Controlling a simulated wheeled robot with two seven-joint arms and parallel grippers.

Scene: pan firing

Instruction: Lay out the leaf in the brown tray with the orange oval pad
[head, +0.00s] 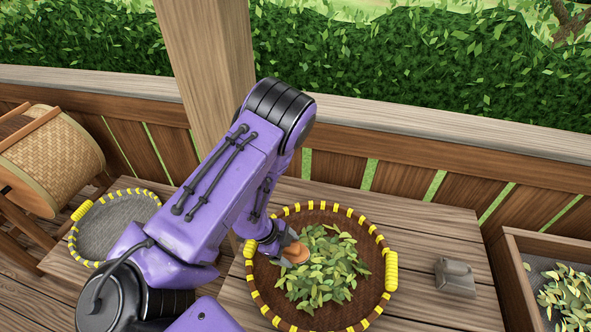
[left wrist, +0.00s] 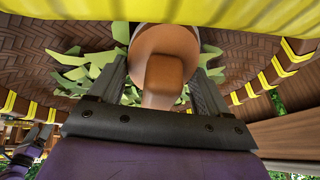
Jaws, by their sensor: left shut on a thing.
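The brown tray (head: 256,291) is round, with a yellow-wrapped rim, and stands on the wooden table. A heap of green leaf (head: 322,268) lies in its middle and right part; some leaf also shows in the left wrist view (left wrist: 98,72). My left gripper (head: 283,246) is over the left part of the tray, beside the heap. It is shut on the orange oval pad (head: 296,253), whose block-like handle sits between the fingers in the left wrist view (left wrist: 162,75). The pad is at the heap's left edge; I cannot tell whether it touches the tray floor.
A grey round tray (head: 115,226) with a yellow-wrapped rim stands at the left. A grey metal block (head: 455,277) lies right of the brown tray. A wooden box (head: 515,285) with leaves is at the far right. A woven drum (head: 50,155) stands at the left, and a railing runs behind.

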